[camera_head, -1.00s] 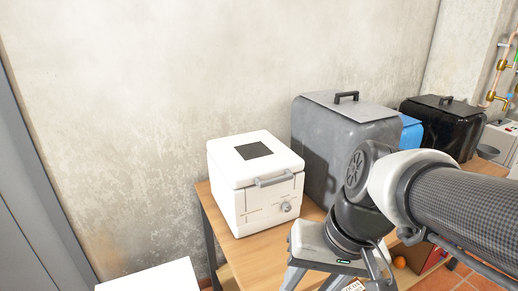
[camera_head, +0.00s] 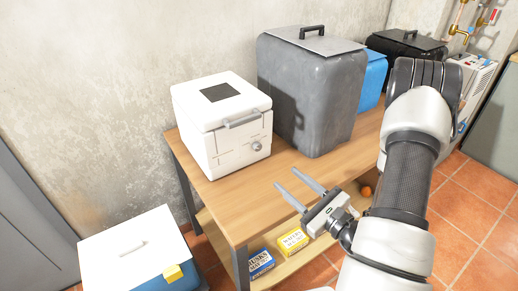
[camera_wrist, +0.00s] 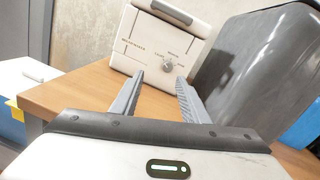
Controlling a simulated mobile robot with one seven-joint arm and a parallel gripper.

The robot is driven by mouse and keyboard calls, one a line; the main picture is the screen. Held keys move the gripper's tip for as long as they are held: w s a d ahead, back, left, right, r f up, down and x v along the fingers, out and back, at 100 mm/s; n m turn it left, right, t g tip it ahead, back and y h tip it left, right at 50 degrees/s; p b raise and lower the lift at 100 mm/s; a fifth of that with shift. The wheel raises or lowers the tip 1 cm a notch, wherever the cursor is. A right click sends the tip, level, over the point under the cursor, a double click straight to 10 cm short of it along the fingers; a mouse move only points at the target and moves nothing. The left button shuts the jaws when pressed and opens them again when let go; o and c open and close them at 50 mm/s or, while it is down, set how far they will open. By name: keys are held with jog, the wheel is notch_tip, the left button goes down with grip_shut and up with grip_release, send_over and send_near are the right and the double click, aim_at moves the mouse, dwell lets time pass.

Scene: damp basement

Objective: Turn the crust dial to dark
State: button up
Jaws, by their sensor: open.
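The white bread maker (camera_head: 222,124) stands at the left end of the wooden table, with a dark window in its lid and a grey handle on its front. Its crust dial (camera_head: 256,146) is a round grey knob on the right of the front panel. In the wrist view the dial (camera_wrist: 168,65) sits beyond my fingertips, with small print around it that I cannot read fully. My gripper (camera_head: 298,190) is open and empty over the table's front edge, apart from the dial. In the wrist view its fingers (camera_wrist: 157,82) point towards the bread maker's front.
A large grey bin (camera_head: 310,95) stands close on the bread maker's right. A blue bin (camera_head: 373,82) and a black one (camera_head: 404,48) are farther right. A white-lidded blue box (camera_head: 128,250) is at lower left. The tabletop before the bread maker (camera_head: 235,200) is clear.

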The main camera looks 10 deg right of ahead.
aim_at(259, 149)
jog(key=shift+d+f+m+h, duration=0.4)
jog(key=shift+d+f+m, duration=0.1)
jog(key=shift+d+f, duration=0.25)
jog(key=shift+w+d+f+h, duration=0.1)
jog(key=shift+d+h, duration=0.05)
jog(key=shift+h, duration=0.15)
jog(key=x, duration=0.5)
jog(key=b+x, duration=0.1)
jog(key=x, duration=1.1)
jog(key=shift+r, duration=0.35)
grip_shut()
